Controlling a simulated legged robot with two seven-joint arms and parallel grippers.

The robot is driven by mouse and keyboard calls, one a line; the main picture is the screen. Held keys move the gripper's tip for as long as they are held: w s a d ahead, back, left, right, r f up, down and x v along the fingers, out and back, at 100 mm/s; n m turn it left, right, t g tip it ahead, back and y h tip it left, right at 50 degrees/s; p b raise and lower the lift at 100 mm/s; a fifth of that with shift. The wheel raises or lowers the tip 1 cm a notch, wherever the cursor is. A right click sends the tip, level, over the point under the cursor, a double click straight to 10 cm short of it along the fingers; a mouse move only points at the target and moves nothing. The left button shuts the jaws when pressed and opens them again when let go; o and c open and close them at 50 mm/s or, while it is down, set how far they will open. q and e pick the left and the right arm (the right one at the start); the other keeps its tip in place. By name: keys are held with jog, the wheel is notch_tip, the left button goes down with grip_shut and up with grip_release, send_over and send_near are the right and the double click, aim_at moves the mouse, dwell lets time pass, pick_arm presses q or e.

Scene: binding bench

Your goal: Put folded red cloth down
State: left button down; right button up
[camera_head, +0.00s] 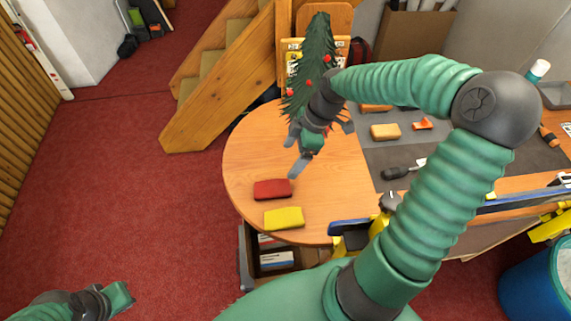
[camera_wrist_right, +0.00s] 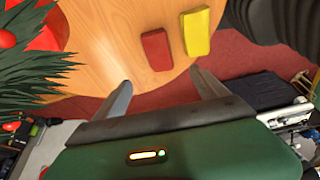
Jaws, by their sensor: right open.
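The folded red cloth (camera_head: 272,189) lies flat on the rounded left end of the wooden table (camera_head: 250,150). It also shows in the right wrist view (camera_wrist_right: 157,50), beyond the fingertips. My right gripper (camera_head: 312,166) is open and empty above the table, up and to the right of the red cloth and apart from it. Its two spread fingers (camera_wrist_right: 163,85) show in the wrist view with nothing between them. My left gripper (camera_head: 118,298) is at the lower left over the floor, away from the table; its jaws are not clear.
A folded yellow cloth (camera_head: 284,218) lies just in front of the red one, near the table edge. A small tree with red balls (camera_head: 316,60) stands behind. A grey mat (camera_head: 410,160) with a tan block (camera_head: 385,132) and a dark-handled tool (camera_head: 398,173) is to the right.

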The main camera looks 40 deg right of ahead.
jog(key=s+a+f+m+h, duration=0.1)
jog(key=s+a+m, duration=0.2)
jog(key=a+m, duration=0.2)
jog(key=s+a+f+m+h, duration=0.2)
jog(key=s+a+m, duration=0.1)
jog(key=a+m, duration=0.3)
jog(key=shift+a+f+t+h, duration=0.2)
jog(key=shift+a+t+h, duration=0.1)
jog(key=shift+a, duration=0.5)
